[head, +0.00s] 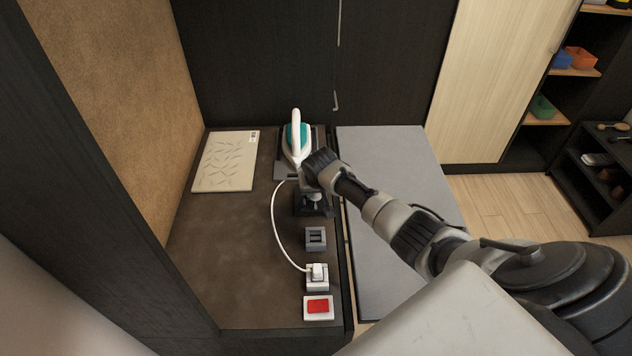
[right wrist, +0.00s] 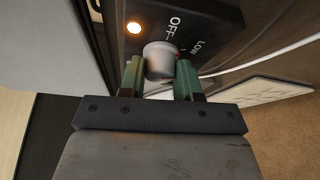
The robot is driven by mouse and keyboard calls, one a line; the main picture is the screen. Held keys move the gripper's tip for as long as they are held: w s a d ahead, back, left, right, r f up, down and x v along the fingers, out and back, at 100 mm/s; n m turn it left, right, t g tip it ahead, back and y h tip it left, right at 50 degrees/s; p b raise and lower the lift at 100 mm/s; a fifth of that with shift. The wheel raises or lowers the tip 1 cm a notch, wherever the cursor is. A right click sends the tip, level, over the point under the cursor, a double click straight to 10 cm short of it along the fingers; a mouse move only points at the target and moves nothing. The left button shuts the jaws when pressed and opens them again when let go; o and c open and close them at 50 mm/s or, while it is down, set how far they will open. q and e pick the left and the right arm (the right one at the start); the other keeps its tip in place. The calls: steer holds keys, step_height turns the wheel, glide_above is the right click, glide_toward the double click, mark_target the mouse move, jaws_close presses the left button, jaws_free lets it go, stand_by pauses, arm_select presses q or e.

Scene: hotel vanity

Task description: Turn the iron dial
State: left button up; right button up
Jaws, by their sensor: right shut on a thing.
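The iron (head: 297,138), white and teal, stands on a dark base (head: 283,170) at the back of the brown counter. In the right wrist view the dial (right wrist: 159,60) is a pale round knob on a dark panel (right wrist: 205,22) marked OFF and LOW. An orange light (right wrist: 133,28) glows on the panel. My right gripper (right wrist: 160,76) has its green fingers on both sides of the dial, shut on it. In the head view my right gripper (head: 312,195) is at the front of the iron's base, and the dial is hidden there. My left gripper is not in view.
A white cord (head: 273,220) runs from the iron to a plug in a socket (head: 317,278). A grey socket (head: 316,238) and a red switch (head: 318,307) are nearby. A patterned board (head: 227,161) lies at left. A grey ironing surface (head: 385,150) is at right.

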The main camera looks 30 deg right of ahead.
steer(key=m, duration=0.1)
steer(key=m+p, duration=0.1)
steer(key=shift+a+r+m+h, duration=0.15)
steer(key=shift+m+h, duration=0.25)
steer(key=m+g, duration=0.1)
steer(key=m, duration=0.1)
steer(key=shift+w+m+h, duration=0.1)
steer(key=shift+m+h, duration=0.3)
steer(key=m+g, duration=0.1)
steer(key=m, duration=0.1)
steer(key=shift+m+h, duration=0.3)
steer(key=shift+h, duration=0.1)
steer(key=shift+w+m+g+b, duration=0.1)
steer(key=shift+m+g+b, duration=0.8)
steer(key=shift+m, duration=1)
steer(key=o, duration=0.9)
steer(key=b+v, duration=0.1)
steer(key=v, duration=0.9)
steer(key=shift+a+r, duration=0.2)
steer(key=shift+r, duration=0.05)
